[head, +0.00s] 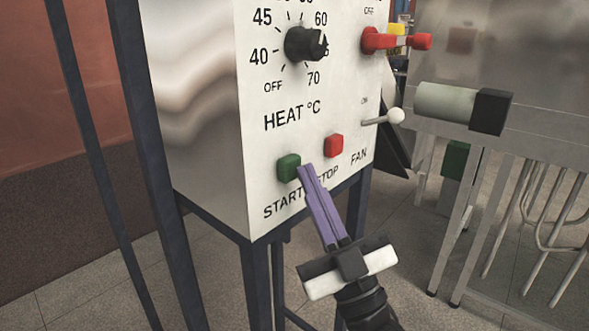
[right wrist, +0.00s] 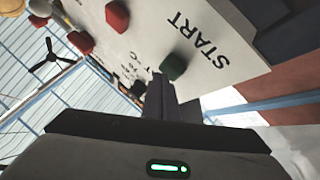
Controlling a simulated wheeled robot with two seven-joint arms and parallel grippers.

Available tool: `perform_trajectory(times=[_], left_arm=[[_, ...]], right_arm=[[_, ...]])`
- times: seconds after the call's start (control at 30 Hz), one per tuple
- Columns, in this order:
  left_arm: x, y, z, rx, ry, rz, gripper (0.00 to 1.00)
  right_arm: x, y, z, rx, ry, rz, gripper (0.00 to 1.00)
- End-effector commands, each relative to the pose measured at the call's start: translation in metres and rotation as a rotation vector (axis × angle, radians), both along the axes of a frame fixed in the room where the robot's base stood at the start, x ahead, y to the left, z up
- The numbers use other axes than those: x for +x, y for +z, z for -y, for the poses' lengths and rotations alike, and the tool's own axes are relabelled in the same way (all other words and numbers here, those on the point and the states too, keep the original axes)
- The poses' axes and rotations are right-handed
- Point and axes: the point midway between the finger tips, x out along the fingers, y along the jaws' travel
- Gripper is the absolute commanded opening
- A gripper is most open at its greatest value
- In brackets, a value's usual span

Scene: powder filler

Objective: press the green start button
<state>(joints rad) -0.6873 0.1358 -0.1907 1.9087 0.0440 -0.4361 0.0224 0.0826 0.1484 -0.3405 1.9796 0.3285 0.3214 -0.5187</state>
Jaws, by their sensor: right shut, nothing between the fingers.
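The green start button (head: 289,167) is on the lower front of the white control panel (head: 300,120), above the word START. It also shows in the right wrist view (right wrist: 173,66). The red stop button (head: 334,146) is to its right. My right gripper (head: 305,171) is shut and empty, its purple fingers pointing up at the panel. In the head view the fingertips are just right of the green button and cover part of the lettering. In the right wrist view the tips (right wrist: 160,76) appear close beside the button; I cannot tell whether they touch it. My left gripper is not in view.
A black heat dial (head: 305,44) is above the buttons. A white-knobbed fan lever (head: 394,116) and a red switch (head: 385,40) are on the panel's right side. A metal cylinder with a black end (head: 455,105) and steel table legs stand at right.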

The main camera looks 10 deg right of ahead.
Motion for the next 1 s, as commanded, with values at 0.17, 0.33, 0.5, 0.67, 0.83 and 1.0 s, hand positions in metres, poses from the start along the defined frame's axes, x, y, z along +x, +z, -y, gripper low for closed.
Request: perform_trajectory(times=[0.17, 0.33, 0.5, 0.67, 0.83, 1.0], left_arm=[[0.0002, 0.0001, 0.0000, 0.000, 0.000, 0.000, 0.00], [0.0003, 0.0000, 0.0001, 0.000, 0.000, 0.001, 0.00], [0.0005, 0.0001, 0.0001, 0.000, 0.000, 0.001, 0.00], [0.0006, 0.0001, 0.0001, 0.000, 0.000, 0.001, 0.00], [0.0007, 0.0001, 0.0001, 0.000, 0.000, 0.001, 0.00], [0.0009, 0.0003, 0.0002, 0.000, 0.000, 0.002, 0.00]], right_arm=[[0.0018, 0.0003, -0.0015, 0.000, 0.000, 0.001, 0.00], [0.0034, 0.0004, -0.0028, 0.000, 0.000, 0.001, 0.00], [0.0052, 0.0003, -0.0041, 0.000, 0.000, 0.001, 0.00], [0.0068, 0.0001, -0.0052, 0.000, 0.000, 0.000, 0.00], [0.0077, -0.0003, -0.0060, -0.001, 0.000, -0.001, 0.00], [0.0077, -0.0003, -0.0060, -0.001, 0.000, -0.001, 0.00]])
